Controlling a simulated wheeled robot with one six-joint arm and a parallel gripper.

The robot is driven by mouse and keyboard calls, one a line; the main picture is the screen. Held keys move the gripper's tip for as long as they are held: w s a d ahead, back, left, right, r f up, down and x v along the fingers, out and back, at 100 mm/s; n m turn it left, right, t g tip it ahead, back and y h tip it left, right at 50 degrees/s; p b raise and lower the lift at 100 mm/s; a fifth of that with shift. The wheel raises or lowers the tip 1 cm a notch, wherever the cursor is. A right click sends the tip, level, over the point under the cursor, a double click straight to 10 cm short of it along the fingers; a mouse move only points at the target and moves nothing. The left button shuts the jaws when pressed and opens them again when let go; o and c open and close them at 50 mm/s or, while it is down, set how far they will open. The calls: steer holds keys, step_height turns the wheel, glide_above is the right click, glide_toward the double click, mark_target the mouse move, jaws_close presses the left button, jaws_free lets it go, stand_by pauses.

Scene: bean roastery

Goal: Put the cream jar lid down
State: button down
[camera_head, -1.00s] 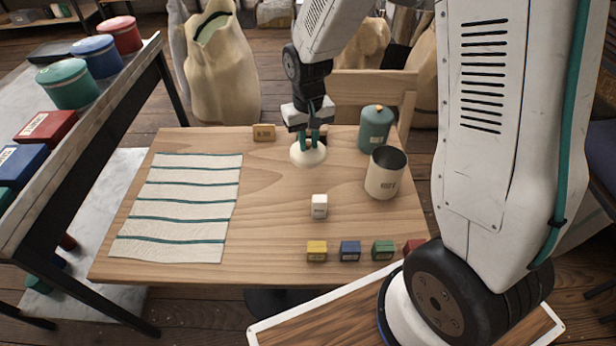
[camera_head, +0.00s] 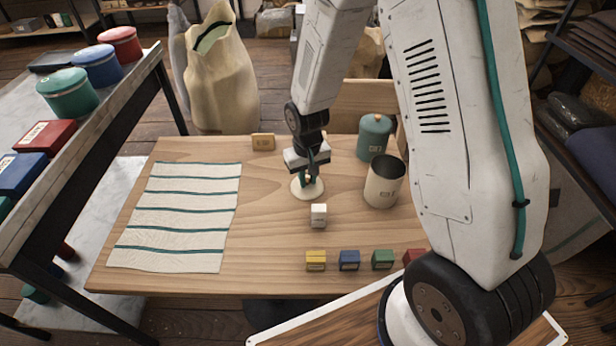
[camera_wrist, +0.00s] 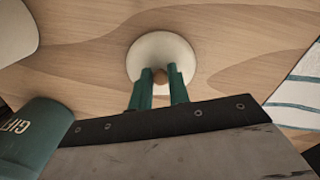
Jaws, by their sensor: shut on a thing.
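The cream jar lid (camera_head: 303,190) is a pale round disc with a small brown knob, seen in the middle of the wooden table in the head view. In the wrist view the lid (camera_wrist: 162,50) lies under the fingertips against the wood grain. My gripper (camera_head: 308,178) points down over it, with its green fingers shut on the knob; the fingers (camera_wrist: 160,76) also show in the wrist view. The lid is at or very near the tabletop; I cannot tell whether it touches. The open cream jar (camera_head: 384,184) stands upright to the right, with no lid on it.
A teal lidded jar (camera_head: 375,138) stands behind the cream jar. A small white block (camera_head: 318,215) is close in front of the lid. Coloured blocks (camera_head: 349,260) line the front edge. A striped cloth (camera_head: 180,218) lies left; bare wood (camera_head: 265,215) separates it from the lid.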

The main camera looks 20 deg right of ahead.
mark_target(307, 181)
steer(key=shift+f, duration=0.15)
steer(key=c, duration=1.3)
jaws_free()
steer(key=s+d+r, duration=0.1)
steer(key=s+r, duration=0.1)
steer(key=r, duration=0.8)
steer(key=s+r, duration=0.3)
steer(key=r, duration=0.7)
steer(key=shift+t, duration=0.6)
steer(key=s+r, duration=0.4)
steer(key=s, duration=0.3)
steer(key=s+d+r, duration=0.1)
steer(key=s+r, duration=0.2)
steer(key=s, duration=0.4)
steer(key=s+d+r, duration=0.1)
steer(key=s+r, duration=0.3)
steer(key=s, duration=0.3)
steer(key=shift+d+r, duration=0.1)
steer(key=shift+r, duration=0.25)
